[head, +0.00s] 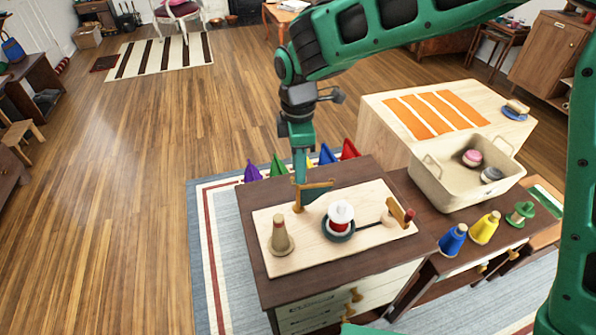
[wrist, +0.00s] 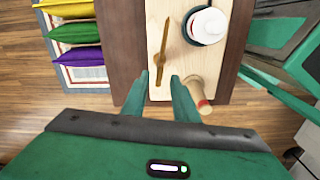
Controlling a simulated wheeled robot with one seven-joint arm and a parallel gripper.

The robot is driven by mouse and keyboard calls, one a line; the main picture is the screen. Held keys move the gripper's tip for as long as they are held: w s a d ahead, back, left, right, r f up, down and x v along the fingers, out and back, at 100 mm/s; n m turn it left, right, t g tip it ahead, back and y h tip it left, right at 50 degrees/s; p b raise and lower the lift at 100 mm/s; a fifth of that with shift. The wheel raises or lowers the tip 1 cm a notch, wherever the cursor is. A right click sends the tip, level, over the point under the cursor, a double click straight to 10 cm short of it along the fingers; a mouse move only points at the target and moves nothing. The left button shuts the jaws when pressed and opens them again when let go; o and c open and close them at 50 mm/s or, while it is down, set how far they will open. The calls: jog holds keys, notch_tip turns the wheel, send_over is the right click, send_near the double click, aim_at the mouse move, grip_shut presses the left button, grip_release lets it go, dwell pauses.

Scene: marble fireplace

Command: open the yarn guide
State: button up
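What looks like the yarn guide (head: 317,185) is a thin wooden bar on a short post at the back left of a pale board (head: 265,216). In the wrist view the guide (wrist: 163,45) is a long pointed bar, its near end between my fingertips. My gripper (head: 301,180) points down at the guide; its fingers show apart in the wrist view (wrist: 160,82). I cannot tell whether they touch the bar. A white and red spool (head: 341,213) stands on a dark round base. The spool also shows in the wrist view (wrist: 207,25).
A tan cone (head: 282,238) stands front left on the board; a wooden piece with a red part (head: 400,212) is at its right. A beige bin (head: 450,190) and blue (head: 452,240), yellow (head: 484,228) and green (head: 520,214) spools stand to the right. Coloured pointed pieces (head: 278,168) are behind.

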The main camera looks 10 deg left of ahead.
notch_tip(320, 180, up, 8)
dwell(0.4)
jog(key=shift+r, duration=0.1)
jog(key=d+r+m, duration=0.2)
jog(key=d+m, duration=0.5)
jog(key=d, duration=0.9)
jog(key=d+r+m, duration=0.2)
jog(key=d+m, duration=0.4)
jog(key=d, duration=1.1)
jog(key=s+d+f+m, duration=0.1)
jog(key=s+d+m, duration=0.75)
jog(key=d, duration=0.45)
jog(key=s+d+f+m, duration=0.2)
jog(key=s+d+m, duration=0.1)
jog(key=s, duration=0.3)
jog(key=s+d+f+m, duration=0.1)
jog(key=s+d+m, duration=0.2)
jog(key=s, duration=0.4)
jog(key=shift+s+f+m, duration=0.2)
jog(key=shift+f+m, duration=0.2)
jog(key=shift+m, duration=0.15)
